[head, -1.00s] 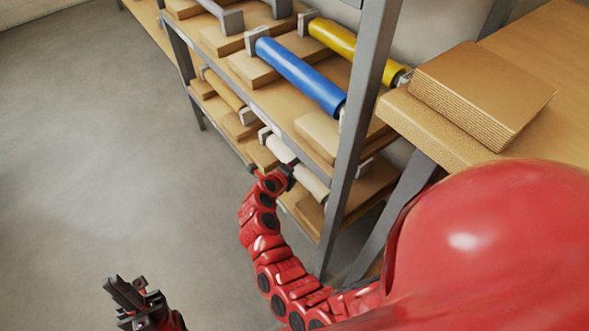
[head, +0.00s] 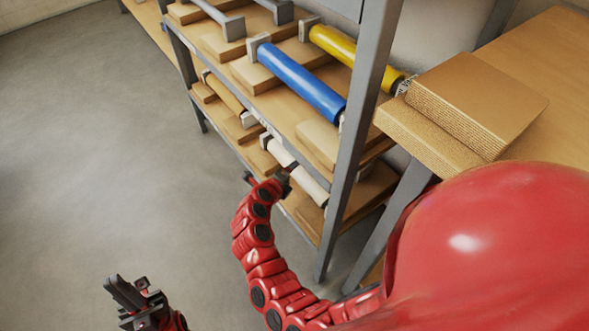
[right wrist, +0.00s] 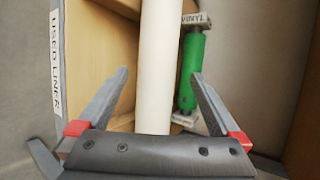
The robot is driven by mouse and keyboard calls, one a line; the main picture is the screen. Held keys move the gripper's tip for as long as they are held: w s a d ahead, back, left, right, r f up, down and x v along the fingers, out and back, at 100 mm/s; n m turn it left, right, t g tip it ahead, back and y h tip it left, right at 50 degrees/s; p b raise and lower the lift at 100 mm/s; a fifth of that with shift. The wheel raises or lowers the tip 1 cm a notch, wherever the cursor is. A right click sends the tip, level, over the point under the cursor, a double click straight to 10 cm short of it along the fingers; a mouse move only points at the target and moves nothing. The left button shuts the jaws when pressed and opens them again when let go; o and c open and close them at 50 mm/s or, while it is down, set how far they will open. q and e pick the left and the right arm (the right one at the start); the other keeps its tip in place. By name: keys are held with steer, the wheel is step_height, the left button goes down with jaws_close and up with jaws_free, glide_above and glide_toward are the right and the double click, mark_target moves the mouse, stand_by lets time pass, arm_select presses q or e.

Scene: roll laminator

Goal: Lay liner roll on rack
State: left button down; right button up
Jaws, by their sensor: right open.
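The white liner roll (head: 282,153) lies on the lower shelf of the rack, its far end at a grey bracket (head: 266,141). In the right wrist view the white roll (right wrist: 158,50) runs between the spread fingers of the open gripper (right wrist: 158,75), with gaps on both sides. A "USED LINER" label (right wrist: 56,62) is on the shelf edge beside it. The roll's near-end support is unclear. My left gripper (head: 130,298) is low at left, away from the rack; its jaw state is unclear.
A blue roll (head: 295,80) and a yellow roll (head: 350,48) lie on the shelf above. A green roll (right wrist: 191,70) with a "VINYL" label is beyond the liner. A grey rack post (head: 357,130) stands close at right. The floor at left is clear.

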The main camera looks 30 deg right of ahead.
steer(key=p+v, duration=0.2)
steer(key=v, duration=0.6)
steer(key=shift+a, duration=0.25)
steer(key=shift+s+r, duration=0.1)
